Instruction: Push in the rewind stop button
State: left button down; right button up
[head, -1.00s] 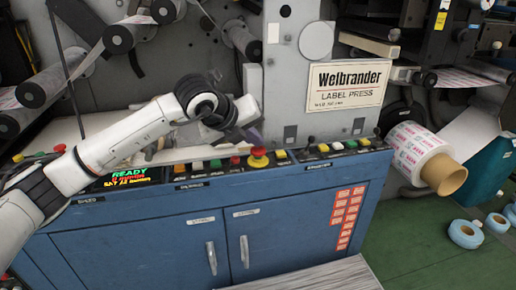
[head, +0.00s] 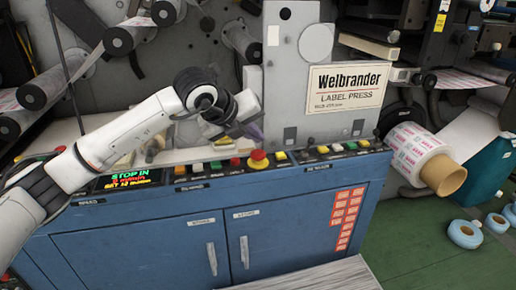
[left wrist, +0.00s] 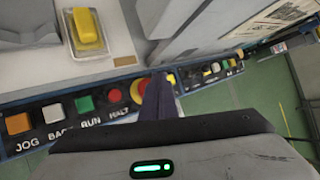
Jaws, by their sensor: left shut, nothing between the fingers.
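The blue console's sloped panel carries a row of buttons: orange JOG (left wrist: 18,124), white BACK (left wrist: 53,112), green RUN (left wrist: 85,103) and red HALT (left wrist: 115,96). To their right is a red mushroom button (head: 258,155) on a yellow base; it also shows in the left wrist view (left wrist: 136,90), partly behind my fingers. I cannot read a rewind stop label. My left gripper (head: 254,130) is shut and empty, just above and behind the mushroom button; its dark fingers show in the left wrist view (left wrist: 157,82). Whether they touch it, I cannot tell. My right gripper is out of view.
The console display (head: 130,180) shows "STOP IN" and smaller lines. More buttons (head: 322,149) line the panel further right. A grey upright plate (head: 285,90) stands behind the panel. A yellow block (left wrist: 87,28) sits in a tray. A label roll (head: 418,152) is at right.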

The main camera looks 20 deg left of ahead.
aim_at(255, 155)
pick_arm(q)
jog(key=shift+r, duration=0.15)
notch_tip(255, 155, up, 5)
jog(key=p, duration=0.2)
jog(key=shift+p, duration=0.3)
dwell(0.5)
